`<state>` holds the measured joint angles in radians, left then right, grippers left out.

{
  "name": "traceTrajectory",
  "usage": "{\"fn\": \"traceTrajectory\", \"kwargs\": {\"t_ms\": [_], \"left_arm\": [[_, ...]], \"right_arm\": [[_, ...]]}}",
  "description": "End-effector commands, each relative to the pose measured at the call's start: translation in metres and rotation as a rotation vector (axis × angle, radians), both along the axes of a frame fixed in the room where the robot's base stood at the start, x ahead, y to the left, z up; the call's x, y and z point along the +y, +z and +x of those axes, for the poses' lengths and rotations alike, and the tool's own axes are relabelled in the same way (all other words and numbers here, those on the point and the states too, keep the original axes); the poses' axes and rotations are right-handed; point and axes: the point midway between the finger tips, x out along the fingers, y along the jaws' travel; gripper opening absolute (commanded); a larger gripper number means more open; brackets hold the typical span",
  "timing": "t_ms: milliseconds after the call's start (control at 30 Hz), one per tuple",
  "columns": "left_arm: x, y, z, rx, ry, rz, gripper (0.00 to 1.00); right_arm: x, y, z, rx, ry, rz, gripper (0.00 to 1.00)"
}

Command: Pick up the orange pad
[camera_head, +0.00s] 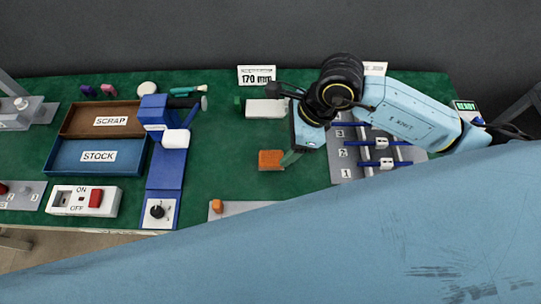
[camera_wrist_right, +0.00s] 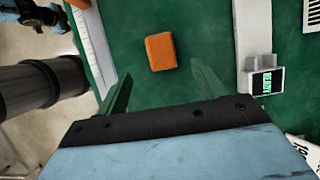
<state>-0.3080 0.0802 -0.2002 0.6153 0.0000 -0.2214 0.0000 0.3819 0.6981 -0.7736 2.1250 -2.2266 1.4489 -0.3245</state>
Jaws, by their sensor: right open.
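The orange pad (camera_head: 270,159) is a small block lying on the green mat, near the middle of the head view. In the right wrist view the orange pad (camera_wrist_right: 160,52) lies just beyond the fingertips, roughly in line with the gap between them. My right gripper (camera_head: 290,158) is beside the pad, to its right in the head view. In the wrist view my right gripper (camera_wrist_right: 161,82) has its two green fingers apart with nothing between them. Whether a finger touches the pad is unclear. My left gripper is not in view.
A grey numbered rack (camera_head: 347,172) with blue bars stands right of the pad. A white block (camera_head: 266,109) lies behind it. A grey plate (camera_head: 245,207) with a small orange piece is in front. Scrap and stock trays (camera_head: 72,172) and a blue press (camera_head: 167,175) stand left.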

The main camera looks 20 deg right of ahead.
Motion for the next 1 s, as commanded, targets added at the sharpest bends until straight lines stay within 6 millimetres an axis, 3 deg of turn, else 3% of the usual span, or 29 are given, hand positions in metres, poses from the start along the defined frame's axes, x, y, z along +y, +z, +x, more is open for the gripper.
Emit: {"fn": "traceTrajectory", "kwargs": {"t_ms": [167,333,600,900,1000], "left_arm": [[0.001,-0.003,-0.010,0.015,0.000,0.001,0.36],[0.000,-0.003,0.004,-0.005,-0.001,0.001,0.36],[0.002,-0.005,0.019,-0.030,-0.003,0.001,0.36],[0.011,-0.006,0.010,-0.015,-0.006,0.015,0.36],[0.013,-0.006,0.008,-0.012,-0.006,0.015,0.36]], "right_arm": [[0.008,-0.020,0.003,0.001,-0.002,0.000,0.69],[0.013,-0.031,0.003,0.001,-0.001,0.002,0.69],[0.026,-0.067,0.006,0.000,-0.002,0.001,0.69],[0.028,-0.071,0.007,-0.001,0.000,0.001,0.69],[0.027,-0.071,0.007,-0.001,0.000,0.001,0.56]]}}
